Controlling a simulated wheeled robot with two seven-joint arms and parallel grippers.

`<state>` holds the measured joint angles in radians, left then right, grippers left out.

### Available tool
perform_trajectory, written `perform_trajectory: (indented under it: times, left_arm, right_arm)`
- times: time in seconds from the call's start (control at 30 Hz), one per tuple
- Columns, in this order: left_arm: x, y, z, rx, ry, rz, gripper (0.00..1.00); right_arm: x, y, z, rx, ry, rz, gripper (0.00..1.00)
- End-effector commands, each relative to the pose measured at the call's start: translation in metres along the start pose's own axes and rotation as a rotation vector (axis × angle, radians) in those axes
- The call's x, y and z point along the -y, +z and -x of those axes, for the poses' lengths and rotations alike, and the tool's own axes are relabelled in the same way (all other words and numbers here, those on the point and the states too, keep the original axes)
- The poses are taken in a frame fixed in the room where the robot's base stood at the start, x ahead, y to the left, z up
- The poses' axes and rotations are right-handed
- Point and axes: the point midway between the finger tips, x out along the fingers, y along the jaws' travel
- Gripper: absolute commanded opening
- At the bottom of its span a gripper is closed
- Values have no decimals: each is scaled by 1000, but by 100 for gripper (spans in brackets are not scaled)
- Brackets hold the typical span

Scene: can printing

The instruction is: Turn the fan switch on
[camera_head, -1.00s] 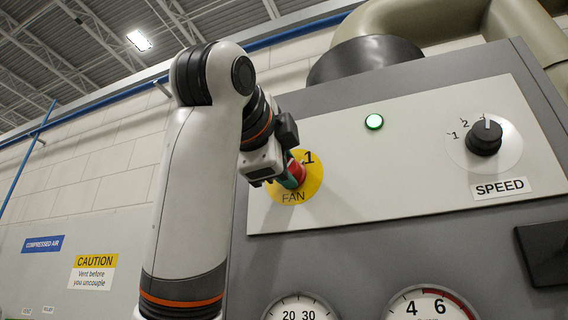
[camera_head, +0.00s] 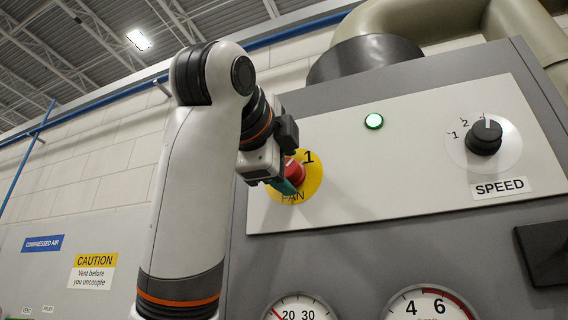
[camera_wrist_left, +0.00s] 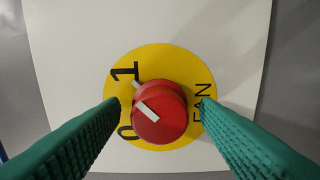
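The fan switch is a red knob (camera_head: 294,171) on a yellow disc (camera_head: 315,183) marked 0, 1 and FAN. In the left wrist view the knob (camera_wrist_left: 160,112) has a white mark that points up-left, toward the 1. My left gripper (camera_head: 287,184) is at the knob in the head view and partly hides the disc. In the left wrist view its teal fingers (camera_wrist_left: 160,118) are apart, one on each side of the knob, with gaps between. They hold nothing. My right gripper is not in view.
A lit green lamp (camera_head: 374,121) and a black SPEED knob (camera_head: 484,138) are on the same pale panel (camera_head: 420,165). Two round gauges stand below, a left one (camera_head: 300,308) and a right one (camera_head: 428,305). A dark block (camera_head: 543,253) juts out at the right.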

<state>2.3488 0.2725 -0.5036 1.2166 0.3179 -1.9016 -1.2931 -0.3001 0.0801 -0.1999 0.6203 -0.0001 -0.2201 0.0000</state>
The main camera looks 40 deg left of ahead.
Motion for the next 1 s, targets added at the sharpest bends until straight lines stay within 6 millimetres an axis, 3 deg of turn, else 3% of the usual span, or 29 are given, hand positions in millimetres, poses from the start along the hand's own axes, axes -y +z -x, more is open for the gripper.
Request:
perform_trajectory:
  times: [0.33, 0.6, 0.73, 1.0]
  left_arm:
    - [1, 0, 10, 0, 2, 1, 56]
    - [3, 1, 64, 2, 5, 1, 56]
    - [6, 0, 89, -1, 3, 2, 56]
    - [2, 0, 118, -1, 0, 0, 56]
  right_arm:
    - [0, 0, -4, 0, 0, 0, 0]
    - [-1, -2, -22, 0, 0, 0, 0]
    - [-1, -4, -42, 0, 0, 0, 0]
    - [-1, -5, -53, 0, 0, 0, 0]
